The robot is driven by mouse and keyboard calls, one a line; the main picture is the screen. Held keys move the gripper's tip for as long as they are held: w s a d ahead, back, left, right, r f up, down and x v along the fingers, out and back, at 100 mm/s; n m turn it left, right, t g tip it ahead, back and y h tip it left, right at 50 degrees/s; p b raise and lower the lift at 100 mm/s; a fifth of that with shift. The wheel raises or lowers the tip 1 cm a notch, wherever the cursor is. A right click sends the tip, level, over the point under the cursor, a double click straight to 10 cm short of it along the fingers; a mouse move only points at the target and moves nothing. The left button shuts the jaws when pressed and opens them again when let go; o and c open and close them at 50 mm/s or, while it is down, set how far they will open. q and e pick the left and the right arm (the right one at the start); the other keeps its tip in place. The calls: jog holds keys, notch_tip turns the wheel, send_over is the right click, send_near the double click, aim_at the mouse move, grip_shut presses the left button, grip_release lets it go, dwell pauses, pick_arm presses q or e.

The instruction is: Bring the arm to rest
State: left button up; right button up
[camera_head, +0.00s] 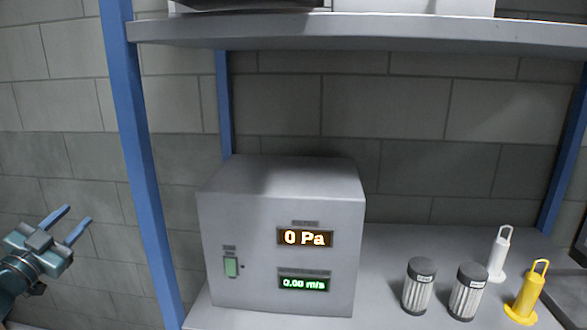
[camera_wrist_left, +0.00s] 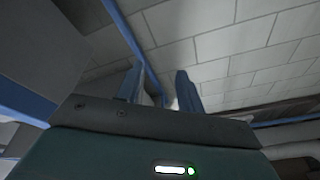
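My left gripper (camera_head: 74,220) is at the left edge of the head view, left of the shelf's blue front post and apart from it. Its two blue fingers are parallel with a gap between them, and nothing is between them. In the left wrist view the fingers of the left gripper (camera_wrist_left: 158,85) also stand apart, with the block wall and a blue post behind them. My right gripper is not in either view.
A blue-post shelf unit (camera_head: 135,150) holds a grey box (camera_head: 255,240) with displays reading 0 Pa and 0.00 m/s. Right of it stand two grey-capped cylinders (camera_head: 419,287) (camera_head: 467,292), a white handled cylinder (camera_head: 499,255) and a yellow one (camera_head: 527,295). An upper shelf (camera_head: 370,31) hangs above.

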pick_arm(q)
jog(key=a+f+n+g+y, duration=0.3)
jog(key=a+f+g+y, duration=0.2)
jog(key=a+f+y, duration=0.3)
jog(key=s+d+f+m+g+h, duration=0.1)
jog(key=s+d+f+g+h, duration=0.3)
jog(key=d+f, duration=1)
jog(key=s+d+f+h, duration=0.1)
jog(key=s+d+f, duration=0.9)
jog(key=s+d, duration=0.15)
jog(key=s+d+f+n+g+h, duration=0.1)
jog(key=s+d+f+n+h, duration=0.1)
jog(key=s+d, duration=1.1)
jog(key=shift+d+f+n+h, duration=0.2)
jog(key=shift+d+n+h, duration=0.3)
jog(key=shift+d+n, duration=0.55)
jog(key=shift+s+d+m, duration=0.1)
jog(key=shift+m, duration=0.15)
